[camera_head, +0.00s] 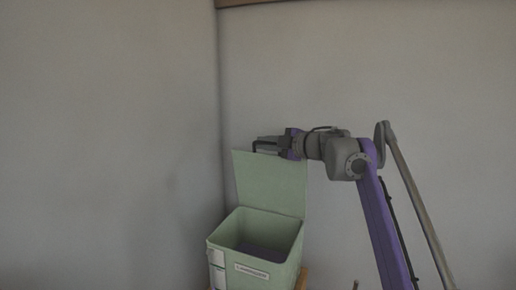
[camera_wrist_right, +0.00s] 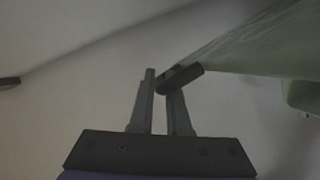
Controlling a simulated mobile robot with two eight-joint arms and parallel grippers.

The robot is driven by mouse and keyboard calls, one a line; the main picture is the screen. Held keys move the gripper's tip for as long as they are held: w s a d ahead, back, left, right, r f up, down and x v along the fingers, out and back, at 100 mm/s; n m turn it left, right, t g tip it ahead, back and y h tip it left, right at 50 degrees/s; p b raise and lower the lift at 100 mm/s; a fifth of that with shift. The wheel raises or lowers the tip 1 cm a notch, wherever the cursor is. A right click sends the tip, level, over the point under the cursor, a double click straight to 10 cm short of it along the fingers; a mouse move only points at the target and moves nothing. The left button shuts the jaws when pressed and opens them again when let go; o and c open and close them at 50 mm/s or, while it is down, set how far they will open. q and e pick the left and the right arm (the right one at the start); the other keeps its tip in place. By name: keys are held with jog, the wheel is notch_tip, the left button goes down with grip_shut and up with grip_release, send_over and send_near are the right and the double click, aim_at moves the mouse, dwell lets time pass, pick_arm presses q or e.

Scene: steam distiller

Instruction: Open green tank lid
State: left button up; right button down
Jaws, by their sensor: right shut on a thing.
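The green tank (camera_head: 222,236) stands near the wall corner at the lower middle of the head view, with a labelled front. Its green lid (camera_head: 268,184) stands raised, roughly upright, at the back, so the dark inside shows. My right gripper (camera_head: 268,146) is at the lid's top edge. In the right wrist view my right gripper (camera_wrist_right: 164,92) is shut on the dark lid handle (camera_wrist_right: 181,79), which joins the pale green lid (camera_wrist_right: 255,50). The tank's green wall (camera_wrist_right: 302,98) shows at the right edge there. My left gripper is not in view.
Grey walls (camera_head: 110,120) meet in a corner behind and left of the tank. A wooden piece (camera_head: 302,278) shows beside the tank's lower right. A brown strip (camera_head: 270,2) runs along the top of the view. The space left of the tank looks clear.

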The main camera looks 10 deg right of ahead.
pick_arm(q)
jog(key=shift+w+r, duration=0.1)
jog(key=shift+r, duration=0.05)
pick_arm(e)
jog(key=shift+w+d+r, duration=0.1)
jog(key=shift+w+d, duration=0.15)
jog(key=shift+w, duration=0.2)
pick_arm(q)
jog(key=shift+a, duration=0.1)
pick_arm(e)
jog(key=c, duration=0.9)
grip_release()
